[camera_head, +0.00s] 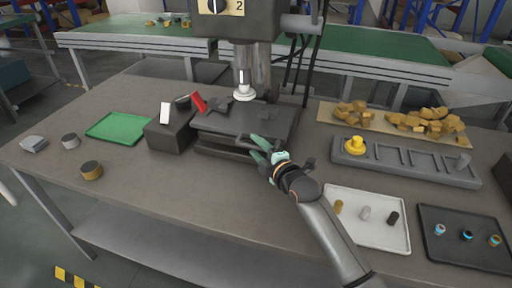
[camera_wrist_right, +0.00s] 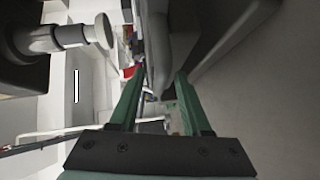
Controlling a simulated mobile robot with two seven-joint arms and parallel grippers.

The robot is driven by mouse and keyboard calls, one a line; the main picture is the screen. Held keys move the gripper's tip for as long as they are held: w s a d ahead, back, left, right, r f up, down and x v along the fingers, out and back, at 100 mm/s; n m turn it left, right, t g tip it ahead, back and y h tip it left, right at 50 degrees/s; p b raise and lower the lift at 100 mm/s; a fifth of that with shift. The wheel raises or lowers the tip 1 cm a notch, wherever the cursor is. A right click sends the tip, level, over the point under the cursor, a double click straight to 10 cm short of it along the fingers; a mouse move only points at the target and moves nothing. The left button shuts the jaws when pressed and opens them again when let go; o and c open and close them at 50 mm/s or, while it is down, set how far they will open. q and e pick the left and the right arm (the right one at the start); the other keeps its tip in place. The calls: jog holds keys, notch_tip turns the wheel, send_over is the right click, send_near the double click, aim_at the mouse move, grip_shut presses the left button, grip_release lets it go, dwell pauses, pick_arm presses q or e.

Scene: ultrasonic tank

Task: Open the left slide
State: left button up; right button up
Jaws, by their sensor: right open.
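Under the press horn (camera_head: 243,88) stands a dark fixture of stacked plates (camera_head: 240,119), with a red lever (camera_head: 199,101) at its back left. I cannot tell for sure which part of it is the left slide. My right gripper (camera_head: 254,146) is at the front right edge of the fixture, its green fingers pointing left and apart. In the right wrist view the open gripper (camera_wrist_right: 158,95) has a grey bar-like part (camera_wrist_right: 157,45) ahead between its fingers. I cannot tell whether the fingers touch it. My left gripper is not in view.
A dark box (camera_head: 170,136) with a white switch stands left of the fixture, beside a green tray (camera_head: 119,127). To the right are a grey slotted holder (camera_head: 405,163), a white tray (camera_head: 375,236) and a black tray (camera_head: 460,255).

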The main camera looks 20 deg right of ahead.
jog(key=shift+w+a, duration=0.1)
jog(key=shift+w, duration=0.25)
grip_shut()
dwell(1.2)
